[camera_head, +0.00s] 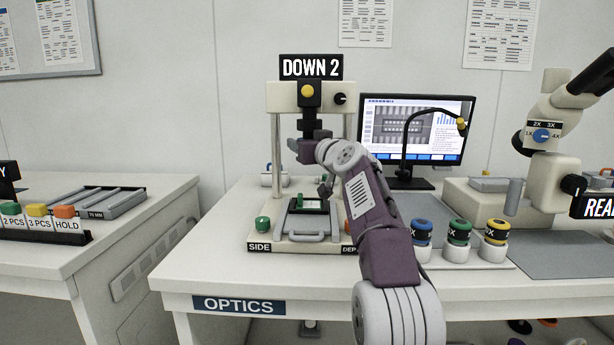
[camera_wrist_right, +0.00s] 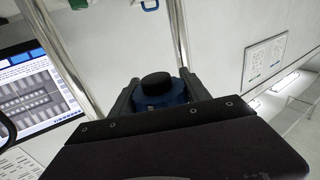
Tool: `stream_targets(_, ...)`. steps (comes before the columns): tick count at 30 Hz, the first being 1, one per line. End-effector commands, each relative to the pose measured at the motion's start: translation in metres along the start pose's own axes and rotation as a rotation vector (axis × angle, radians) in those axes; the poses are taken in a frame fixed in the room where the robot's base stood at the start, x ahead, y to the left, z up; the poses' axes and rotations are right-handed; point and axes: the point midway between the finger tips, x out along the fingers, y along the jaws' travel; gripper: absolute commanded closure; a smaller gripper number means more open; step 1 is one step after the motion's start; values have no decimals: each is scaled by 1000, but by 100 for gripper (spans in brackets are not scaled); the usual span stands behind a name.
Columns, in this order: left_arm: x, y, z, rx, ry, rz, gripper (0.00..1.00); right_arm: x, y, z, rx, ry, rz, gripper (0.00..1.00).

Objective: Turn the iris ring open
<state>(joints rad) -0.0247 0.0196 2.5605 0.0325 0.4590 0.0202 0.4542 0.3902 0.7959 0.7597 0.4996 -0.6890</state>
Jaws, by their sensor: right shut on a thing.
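My right gripper (camera_head: 310,138) reaches up to the black column of the stand marked DOWN 2 (camera_head: 311,67). In the right wrist view the jaws (camera_wrist_right: 159,90) are shut on a round blue ring (camera_wrist_right: 160,101) with a black cap (camera_wrist_right: 156,83) standing above it. This looks like the iris ring; its markings and how far it is turned are hidden by the gripper. In the head view the ring is hidden behind my gripper and wrist. My left gripper is not in view.
A monitor (camera_head: 416,112) and lamp (camera_head: 461,124) stand behind right. Blue, green and yellow lens barrels (camera_head: 459,232) stand on the table to the right. Two pale posts (camera_head: 276,150) flank the gripper.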

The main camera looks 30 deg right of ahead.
Motion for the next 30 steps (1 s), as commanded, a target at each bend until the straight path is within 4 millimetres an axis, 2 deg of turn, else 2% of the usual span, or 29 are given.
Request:
stream_targets(1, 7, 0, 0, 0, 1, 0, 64, 2, 2, 8, 2, -11, -41, 86)
stream_targets(4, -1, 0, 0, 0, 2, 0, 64, 2, -1, 2, 2, -13, -139, 86)
stream_targets(11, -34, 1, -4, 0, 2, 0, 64, 1, -7, -5, 3, -16, -363, 85)
stream_targets(21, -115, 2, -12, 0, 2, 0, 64, -2, -14, -10, 4, -17, -666, 86)
stream_targets(30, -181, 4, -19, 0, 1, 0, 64, -5, -18, -9, 2, -16, -829, 86)
